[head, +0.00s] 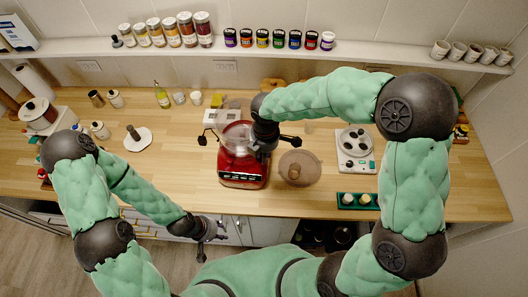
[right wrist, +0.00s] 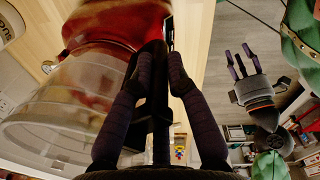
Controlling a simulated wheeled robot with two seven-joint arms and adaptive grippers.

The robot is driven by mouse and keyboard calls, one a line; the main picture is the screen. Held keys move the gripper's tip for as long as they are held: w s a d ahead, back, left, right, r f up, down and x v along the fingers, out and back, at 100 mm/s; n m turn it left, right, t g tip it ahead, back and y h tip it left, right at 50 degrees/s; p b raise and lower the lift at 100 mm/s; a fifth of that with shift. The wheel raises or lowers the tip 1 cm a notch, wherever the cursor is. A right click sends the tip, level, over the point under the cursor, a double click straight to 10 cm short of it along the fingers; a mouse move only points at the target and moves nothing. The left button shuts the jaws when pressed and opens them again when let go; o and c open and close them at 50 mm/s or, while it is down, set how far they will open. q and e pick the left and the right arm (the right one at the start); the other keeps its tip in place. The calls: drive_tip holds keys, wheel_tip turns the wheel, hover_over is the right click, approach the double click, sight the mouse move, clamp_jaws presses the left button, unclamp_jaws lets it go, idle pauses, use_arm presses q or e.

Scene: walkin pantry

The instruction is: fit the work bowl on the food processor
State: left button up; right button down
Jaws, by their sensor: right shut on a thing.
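The red food processor base (head: 243,172) stands near the counter's front edge. The clear work bowl (head: 237,135) is upright at the top of the base; it also shows in the right wrist view (right wrist: 65,105), where its lower end meets the red base (right wrist: 105,22). I cannot tell whether it is fully seated. My right gripper (right wrist: 162,65) is shut on the bowl's dark handle (right wrist: 161,120), one finger on each side. In the head view, my right forearm and gripper partly hide the bowl's right side. My left gripper (head: 213,231) is open and empty, in front of the counter and below its edge.
A round translucent lid (head: 299,168) lies just right of the base. A white scale-like device (head: 356,150) and a green tray (head: 357,201) are further right. A white plate (head: 138,139) is on the left. The counter left of the base is mostly clear.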

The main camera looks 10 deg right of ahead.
drive_tip(key=shift+f+b, duration=0.35)
drive_tip(key=shift+f, duration=0.15)
drive_tip(key=c, duration=1.1)
unclamp_jaws()
drive_tip(key=shift+s, duration=0.1)
drive_tip(key=r, duration=1.2)
drive_tip(key=shift+s, duration=0.2)
drive_tip(key=shift+f, duration=0.1)
